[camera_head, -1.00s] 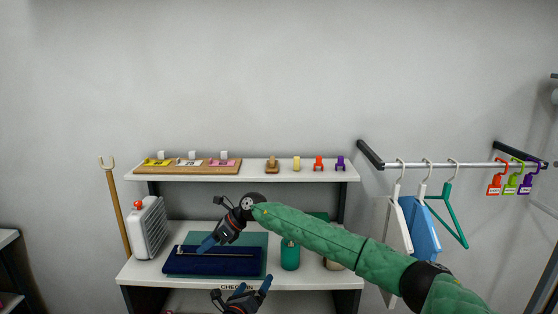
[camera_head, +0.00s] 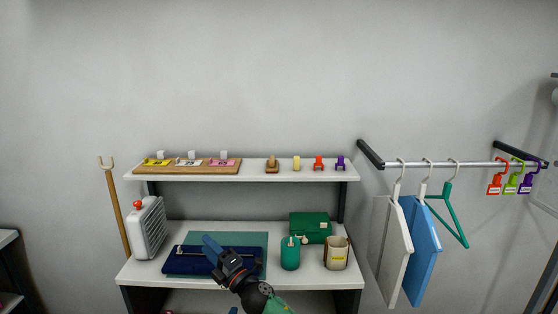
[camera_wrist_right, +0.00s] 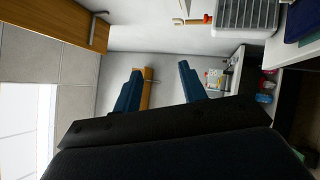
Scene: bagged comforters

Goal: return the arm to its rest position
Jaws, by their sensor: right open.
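My right gripper (camera_head: 216,252), with blue fingers and a dark body, is in front of the lower shelf in the head view. It overlaps the dark blue folded bundle (camera_head: 184,262) in the picture; whether they touch cannot be told there. Its green-sleeved arm comes up from the bottom edge. In the right wrist view the two blue fingers (camera_wrist_right: 160,85) stand wide apart with nothing between them. A small dark blue tip (camera_head: 233,310) at the bottom edge of the head view looks like my left gripper; the rest of it is out of frame.
The lower shelf (camera_head: 210,283) holds a white heater-like box (camera_head: 146,228), a teal jar (camera_head: 290,254), a beige cup (camera_head: 336,254) and a green box (camera_head: 309,228). The upper shelf (camera_head: 255,174) carries tags and small clips. A rail (camera_head: 440,165) with hangers and bags stands at the right.

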